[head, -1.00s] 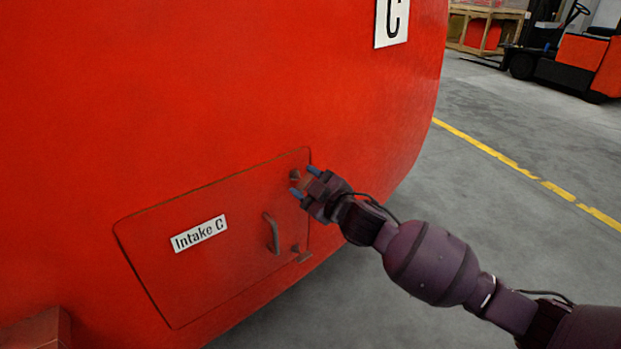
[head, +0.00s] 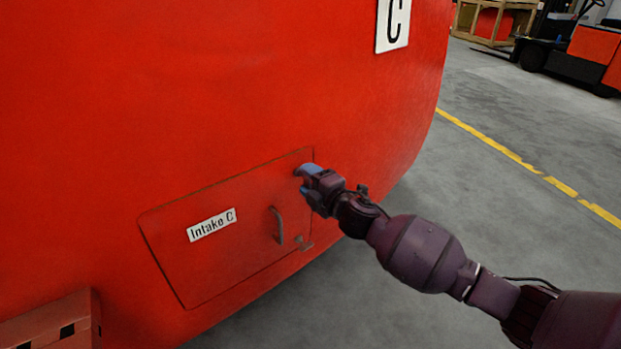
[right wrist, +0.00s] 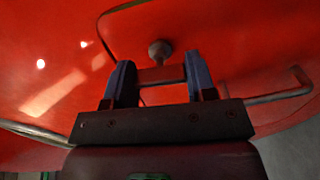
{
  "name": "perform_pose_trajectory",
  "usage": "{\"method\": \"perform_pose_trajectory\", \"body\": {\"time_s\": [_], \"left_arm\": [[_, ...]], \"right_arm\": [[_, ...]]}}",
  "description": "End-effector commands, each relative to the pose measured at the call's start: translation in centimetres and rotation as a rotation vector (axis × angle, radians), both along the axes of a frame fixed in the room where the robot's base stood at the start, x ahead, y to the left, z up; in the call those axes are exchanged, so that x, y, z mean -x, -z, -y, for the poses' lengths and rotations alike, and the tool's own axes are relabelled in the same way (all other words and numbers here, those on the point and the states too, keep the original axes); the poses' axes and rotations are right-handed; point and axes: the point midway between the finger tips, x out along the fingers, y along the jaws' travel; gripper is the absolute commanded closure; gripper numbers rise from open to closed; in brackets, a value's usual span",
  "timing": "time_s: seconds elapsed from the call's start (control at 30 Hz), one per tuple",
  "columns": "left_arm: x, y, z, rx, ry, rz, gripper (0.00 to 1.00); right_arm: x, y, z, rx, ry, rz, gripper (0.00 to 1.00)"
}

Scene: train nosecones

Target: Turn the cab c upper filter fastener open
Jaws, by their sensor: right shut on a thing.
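The Intake C panel (head: 235,250) is a closed red hatch low on the red cab, with a white label (head: 211,225). My right gripper (head: 307,172) is at its upper right corner, where its blue fingers hide the upper fastener in the head view. In the right wrist view, a reddish-brown bar of the upper fastener (right wrist: 162,75) lies between the two fingers, with a grey round knob (right wrist: 160,48) just beyond. The right gripper is shut on this fastener. My left gripper is not in view.
A bar handle (head: 278,226) and a lower fastener (head: 303,243) are on the panel's right side. A reddish box-like part (head: 55,322) is at lower left. Grey floor with a yellow line (head: 520,160) lies open to the right; a forklift (head: 570,60) stands far back.

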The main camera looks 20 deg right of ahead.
Motion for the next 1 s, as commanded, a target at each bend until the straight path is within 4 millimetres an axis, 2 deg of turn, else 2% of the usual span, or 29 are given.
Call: {"method": "perform_pose_trajectory", "body": {"time_s": [0.4, 0.73, 0.77, 0.9, 1.0], "left_arm": [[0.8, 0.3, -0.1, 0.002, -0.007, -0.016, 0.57], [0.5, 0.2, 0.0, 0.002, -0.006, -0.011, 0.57], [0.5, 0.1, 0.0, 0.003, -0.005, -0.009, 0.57], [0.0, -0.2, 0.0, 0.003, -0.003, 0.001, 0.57], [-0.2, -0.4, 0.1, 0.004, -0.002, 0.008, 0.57]], "right_arm": [[0.0, 0.0, 0.0, 0.076, -0.001, 0.027, 0.73], [0.0, 0.0, 0.0, 0.077, -0.001, 0.028, 0.73], [0.0, 0.0, 0.0, 0.077, -0.001, 0.028, 0.44], [0.0, 0.0, 0.0, 0.077, -0.001, 0.028, 0.23], [0.0, 0.0, 0.0, 0.076, 0.000, 0.027, 0.23]]}}
